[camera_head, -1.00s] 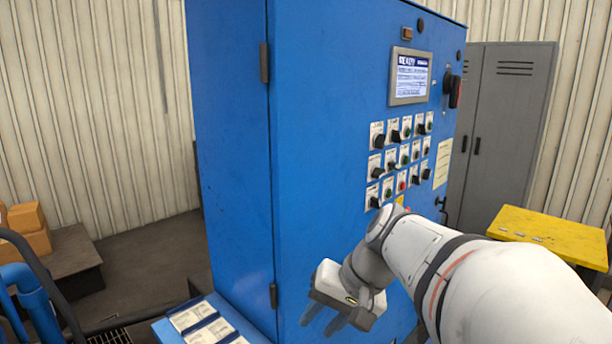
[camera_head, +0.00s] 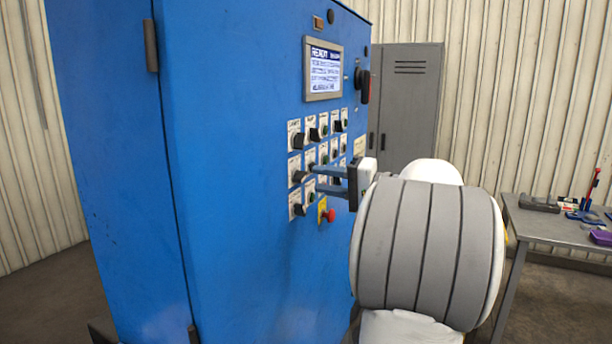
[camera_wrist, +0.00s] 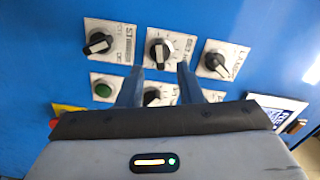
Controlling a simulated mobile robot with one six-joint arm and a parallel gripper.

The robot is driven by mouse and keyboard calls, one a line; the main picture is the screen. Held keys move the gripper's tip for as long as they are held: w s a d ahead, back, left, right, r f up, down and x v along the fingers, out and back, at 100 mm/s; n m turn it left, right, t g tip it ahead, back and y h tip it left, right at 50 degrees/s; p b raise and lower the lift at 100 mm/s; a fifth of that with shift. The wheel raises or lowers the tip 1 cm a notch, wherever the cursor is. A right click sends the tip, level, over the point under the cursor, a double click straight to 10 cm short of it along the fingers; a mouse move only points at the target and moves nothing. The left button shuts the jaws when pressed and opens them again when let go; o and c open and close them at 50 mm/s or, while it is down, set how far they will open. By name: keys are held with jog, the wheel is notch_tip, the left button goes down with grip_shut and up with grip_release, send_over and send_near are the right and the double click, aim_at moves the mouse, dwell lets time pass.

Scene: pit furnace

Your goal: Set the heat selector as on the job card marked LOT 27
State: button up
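My gripper (camera_head: 314,179) reaches across the front of the blue furnace cabinet's control panel, its fingers pointing at the knobs. In the wrist view its two blue fingers (camera_wrist: 160,70) are apart with nothing gripped. A black rotary knob (camera_wrist: 160,52) on a white dial plate lies just beyond and between the fingertips. Its label is partly legible, seeming to start with "SET"; I cannot tell surely whether it is the heat selector. Whether the fingers touch the panel is unclear. No job card marked LOT 27 can be read in the current frames.
Other knobs sit left (camera_wrist: 97,43) and right (camera_wrist: 215,62), with a green button (camera_wrist: 103,89) below left. A red emergency button (camera_head: 328,215) is below the fingers. A display (camera_head: 323,69) is above.

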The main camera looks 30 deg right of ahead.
aim_at(305, 177)
jog(key=shift+p+x, duration=0.3)
jog(key=shift+x, duration=1.6)
jog(key=shift+s, duration=0.1)
grip_shut()
